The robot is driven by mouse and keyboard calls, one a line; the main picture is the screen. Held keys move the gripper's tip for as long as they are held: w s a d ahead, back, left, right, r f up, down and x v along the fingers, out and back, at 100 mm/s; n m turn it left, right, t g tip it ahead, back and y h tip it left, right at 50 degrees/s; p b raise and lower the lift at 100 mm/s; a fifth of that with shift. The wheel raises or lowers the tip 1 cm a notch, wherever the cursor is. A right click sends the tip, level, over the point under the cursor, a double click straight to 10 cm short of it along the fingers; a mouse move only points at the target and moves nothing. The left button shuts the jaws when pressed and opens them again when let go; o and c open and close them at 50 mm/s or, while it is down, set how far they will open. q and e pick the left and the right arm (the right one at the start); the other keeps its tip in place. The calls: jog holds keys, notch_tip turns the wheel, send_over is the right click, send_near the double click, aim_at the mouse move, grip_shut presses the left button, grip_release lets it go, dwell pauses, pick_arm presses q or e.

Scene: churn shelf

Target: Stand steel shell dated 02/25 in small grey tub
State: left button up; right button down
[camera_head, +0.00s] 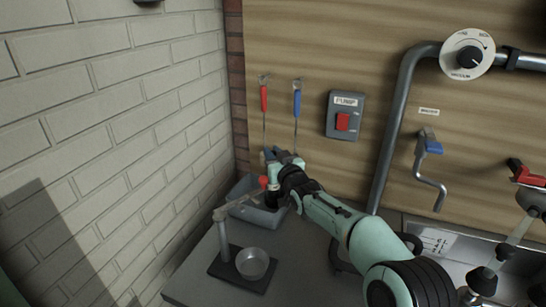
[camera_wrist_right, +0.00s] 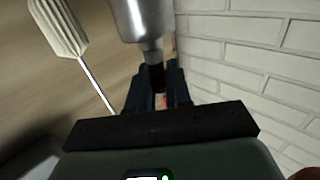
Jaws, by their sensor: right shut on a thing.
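My right gripper (camera_head: 276,160) reaches in from the lower right and is over the back part of the small grey tub (camera_head: 243,190). In the right wrist view, my right gripper (camera_wrist_right: 157,88) is shut on the narrow end of a steel shell (camera_wrist_right: 143,18), a smooth metal cylinder that runs out of the top of the picture. No date shows on its visible side. My arm and a lever hide part of the tub, and its inside is mostly hidden. My left gripper is not in view.
A stand with a lever arm (camera_head: 240,204) and a round metal cup (camera_head: 252,263) is in front of the tub. Red-handled (camera_head: 264,98) and blue-handled (camera_head: 297,103) tools hang behind. A brick wall (camera_head: 110,120) closes the left side. A pump switch (camera_head: 344,116) is on the back panel.

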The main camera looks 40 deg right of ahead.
jog(key=c, duration=1)
grip_release()
jog(key=shift+f, duration=0.1)
jog(key=shift+o, duration=0.2)
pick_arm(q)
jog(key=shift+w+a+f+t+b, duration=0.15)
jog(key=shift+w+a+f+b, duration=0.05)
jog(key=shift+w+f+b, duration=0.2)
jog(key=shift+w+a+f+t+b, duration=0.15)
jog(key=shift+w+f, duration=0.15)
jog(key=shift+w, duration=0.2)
pick_arm(e)
jog(key=v, duration=1.2)
